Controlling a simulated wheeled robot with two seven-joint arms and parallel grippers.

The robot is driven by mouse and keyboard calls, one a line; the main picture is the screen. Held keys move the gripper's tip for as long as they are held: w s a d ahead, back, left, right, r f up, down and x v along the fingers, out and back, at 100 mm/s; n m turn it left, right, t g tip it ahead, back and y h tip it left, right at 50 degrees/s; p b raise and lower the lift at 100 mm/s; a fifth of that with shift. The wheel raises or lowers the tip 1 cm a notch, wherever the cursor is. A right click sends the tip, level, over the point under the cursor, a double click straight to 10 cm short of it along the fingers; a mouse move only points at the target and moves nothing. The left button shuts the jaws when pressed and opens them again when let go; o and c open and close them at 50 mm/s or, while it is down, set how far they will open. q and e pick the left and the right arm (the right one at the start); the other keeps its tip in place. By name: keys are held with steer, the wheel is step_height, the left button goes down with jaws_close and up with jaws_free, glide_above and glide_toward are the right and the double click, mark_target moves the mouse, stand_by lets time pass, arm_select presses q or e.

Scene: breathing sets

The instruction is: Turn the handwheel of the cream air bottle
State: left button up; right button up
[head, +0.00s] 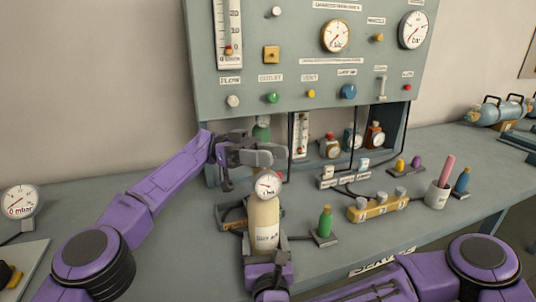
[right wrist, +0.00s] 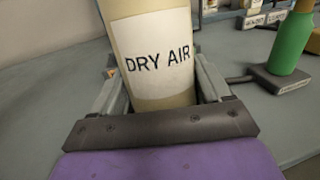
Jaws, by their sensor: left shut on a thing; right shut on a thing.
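The cream air bottle (head: 264,220) stands upright on the bench in the head view, with a round white gauge (head: 267,185) near its top. Its label reads DRY AIR in the right wrist view (right wrist: 158,30). My right gripper (head: 265,246) is shut on the bottle's lower body, one finger on each side, as the right wrist view (right wrist: 160,92) also shows. My left gripper (head: 262,156) is at the bottle's top, just above the gauge, and is shut on what looks like the handwheel. The fingers hide most or all of the handwheel.
A green bottle (head: 325,222) on a dark base stands close on the right. Beyond it are a yellow block (head: 378,208) and a cup (head: 437,194) with a pink rod. The grey instrument panel (head: 300,85) rises behind.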

arm_select(q)
steer(key=shift+r, duration=0.15)
steer(key=o, duration=1)
steer(key=shift+s, duration=0.1)
